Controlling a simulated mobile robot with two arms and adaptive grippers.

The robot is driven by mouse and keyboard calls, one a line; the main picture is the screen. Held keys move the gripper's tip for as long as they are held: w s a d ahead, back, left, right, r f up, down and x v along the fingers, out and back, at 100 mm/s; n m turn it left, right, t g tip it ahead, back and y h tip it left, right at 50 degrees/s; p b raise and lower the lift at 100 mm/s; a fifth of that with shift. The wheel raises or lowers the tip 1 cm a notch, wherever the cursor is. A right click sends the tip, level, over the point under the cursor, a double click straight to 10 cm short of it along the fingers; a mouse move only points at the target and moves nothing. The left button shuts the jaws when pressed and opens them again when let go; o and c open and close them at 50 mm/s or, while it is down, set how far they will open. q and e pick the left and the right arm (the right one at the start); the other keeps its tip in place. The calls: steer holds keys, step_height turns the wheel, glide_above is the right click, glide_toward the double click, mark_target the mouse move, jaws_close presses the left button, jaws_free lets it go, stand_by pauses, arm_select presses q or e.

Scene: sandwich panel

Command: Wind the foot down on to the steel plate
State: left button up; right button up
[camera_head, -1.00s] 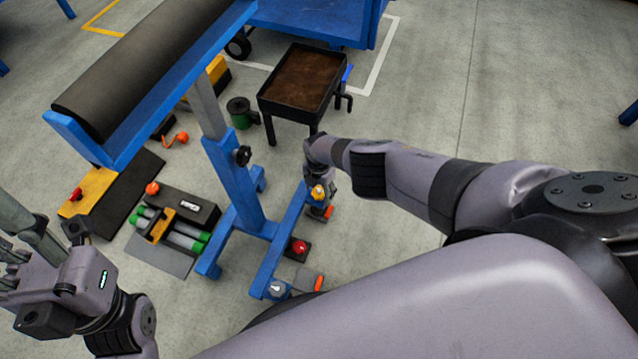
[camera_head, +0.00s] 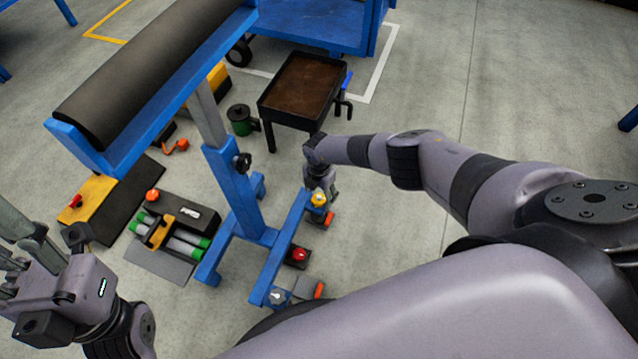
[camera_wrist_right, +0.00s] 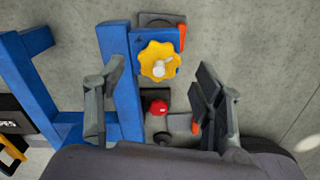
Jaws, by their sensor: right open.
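A yellow star-shaped knob (camera_head: 318,199) with a pale spindle sits on the blue stand's right base bar (camera_head: 285,245). In the right wrist view the knob (camera_wrist_right: 146,60) shows between the fingertip lines. My right gripper (camera_head: 321,187) points down over it, open, with a finger on either side; I cannot tell whether they touch it. A grey steel plate (camera_wrist_right: 155,19) with an orange tab shows partly behind the knob; the gap under the foot is hidden. My left gripper (camera_head: 22,268) is at the left edge, away from the stand, its jaws unclear.
A brown-topped black tray table (camera_head: 262,104) stands behind. Floor at right is clear.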

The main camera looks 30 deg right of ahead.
mark_target(319, 199)
steer(key=shift+r, duration=2.5)
